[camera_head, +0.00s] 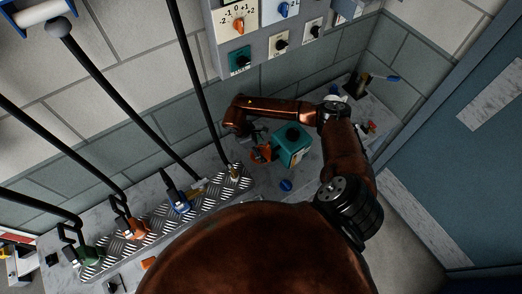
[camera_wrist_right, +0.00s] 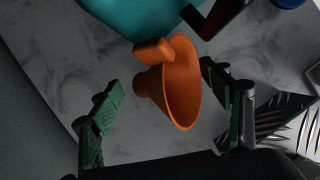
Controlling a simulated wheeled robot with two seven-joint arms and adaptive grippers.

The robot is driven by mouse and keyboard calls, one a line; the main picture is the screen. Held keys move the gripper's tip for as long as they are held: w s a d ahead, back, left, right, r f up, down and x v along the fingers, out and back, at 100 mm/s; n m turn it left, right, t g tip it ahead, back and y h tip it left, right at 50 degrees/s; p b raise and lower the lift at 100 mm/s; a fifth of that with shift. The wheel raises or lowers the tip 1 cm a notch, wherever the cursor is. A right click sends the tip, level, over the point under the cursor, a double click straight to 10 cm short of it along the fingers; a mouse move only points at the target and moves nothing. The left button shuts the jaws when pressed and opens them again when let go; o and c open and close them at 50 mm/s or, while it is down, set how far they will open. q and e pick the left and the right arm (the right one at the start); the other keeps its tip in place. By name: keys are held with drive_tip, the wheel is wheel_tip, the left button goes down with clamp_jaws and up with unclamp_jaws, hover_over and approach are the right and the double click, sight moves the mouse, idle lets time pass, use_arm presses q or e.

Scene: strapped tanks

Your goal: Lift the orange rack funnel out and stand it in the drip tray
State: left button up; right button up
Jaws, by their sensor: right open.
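The orange funnel (camera_head: 262,153) is beside a teal tank (camera_head: 294,146) on the grey bench. In the right wrist view the funnel (camera_wrist_right: 182,85) has its wide mouth turned to the right and an orange tab at its upper left. What holds it up cannot be told. My right gripper (camera_head: 256,136) is at the funnel, its arm reaching in from the right. In the wrist view its green-padded fingers (camera_wrist_right: 170,105) are open, one on each side of the funnel, with gaps showing. I cannot pick out the drip tray for certain. My left gripper is not in view.
A diamond-plate strip (camera_head: 154,229) carries orange, blue and green fittings, with long black rods rising near them. A blue cap (camera_head: 286,185) lies in front of the tank. A grey control panel (camera_head: 262,45) hangs on the wall behind. Some bare bench shows around the funnel.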

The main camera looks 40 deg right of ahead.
drive_tip(key=shift+c, duration=0.3)
drive_tip(key=c, duration=1.3)
drive_tip(key=shift+c, duration=0.2)
drive_tip(key=shift+w+a+r, duration=0.2)
drive_tip(key=shift+a+r, duration=0.15)
drive_tip(key=shift+r, duration=0.05)
drive_tip(key=c, duration=0.5)
drive_tip(key=w+a+r, duration=0.2)
drive_tip(key=a, duration=0.1)
drive_tip(key=w+a+r+b, duration=0.1)
drive_tip(key=w+a+r, duration=0.1)
drive_tip(key=a, duration=0.2)
drive_tip(key=w+a+r+b, duration=0.1)
drive_tip(key=w+a+r, duration=0.1)
drive_tip(key=a, duration=0.1)
drive_tip(key=shift+w+a+r, duration=0.15)
drive_tip(key=shift+a+r, duration=0.15)
drive_tip(key=shift+r, duration=0.05)
clamp_jaws()
drive_tip(key=shift+w+a+r, duration=0.2)
drive_tip(key=shift+a+r, duration=0.1)
drive_tip(key=shift+a, duration=0.1)
